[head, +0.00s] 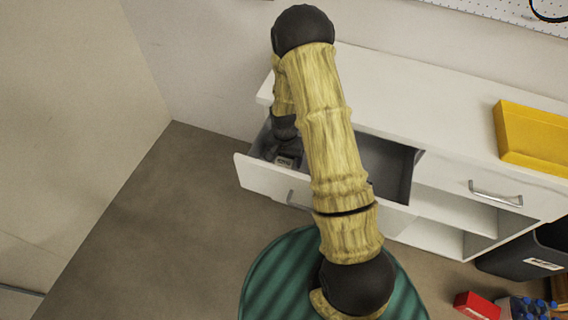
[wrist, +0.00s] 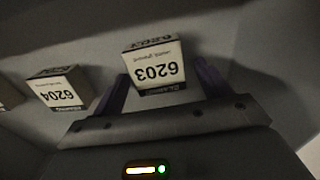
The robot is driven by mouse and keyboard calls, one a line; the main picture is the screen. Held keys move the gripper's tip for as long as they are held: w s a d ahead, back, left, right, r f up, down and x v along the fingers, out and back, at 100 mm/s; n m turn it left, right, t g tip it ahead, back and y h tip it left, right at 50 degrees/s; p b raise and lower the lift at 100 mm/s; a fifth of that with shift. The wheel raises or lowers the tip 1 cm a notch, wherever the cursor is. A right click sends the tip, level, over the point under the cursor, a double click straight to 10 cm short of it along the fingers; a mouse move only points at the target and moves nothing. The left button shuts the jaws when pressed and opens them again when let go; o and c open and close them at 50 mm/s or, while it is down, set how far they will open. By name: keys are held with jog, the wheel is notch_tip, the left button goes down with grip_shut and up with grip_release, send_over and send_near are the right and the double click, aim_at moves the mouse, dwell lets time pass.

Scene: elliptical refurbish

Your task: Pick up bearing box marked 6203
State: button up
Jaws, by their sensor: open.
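In the wrist view, the bearing box marked 6203 (wrist: 156,66) is a small box with a white label and dark edge bands, its print upside down. My gripper (wrist: 161,74) is open, with one purple finger on each side of this box. I cannot tell whether the fingers touch it. In the head view, the end of my arm reaches down into the open drawer (head: 262,178).
A similar box marked 6204 (wrist: 60,92) stands left of the gripper in the wrist view, with part of another at the left edge. The drawer walls close in around my gripper. A yellow bin (head: 535,138) stands on the white cabinet top (head: 420,95).

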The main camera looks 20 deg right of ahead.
aim_at(285, 158)
jog(key=shift+c, duration=0.3)
jog(key=c, duration=1.1)
jog(key=shift+o, duration=0.2)
jog(key=shift+r, duration=0.1)
notch_tip(285, 158, up, 10)
jog(key=shift+p, duration=0.3)
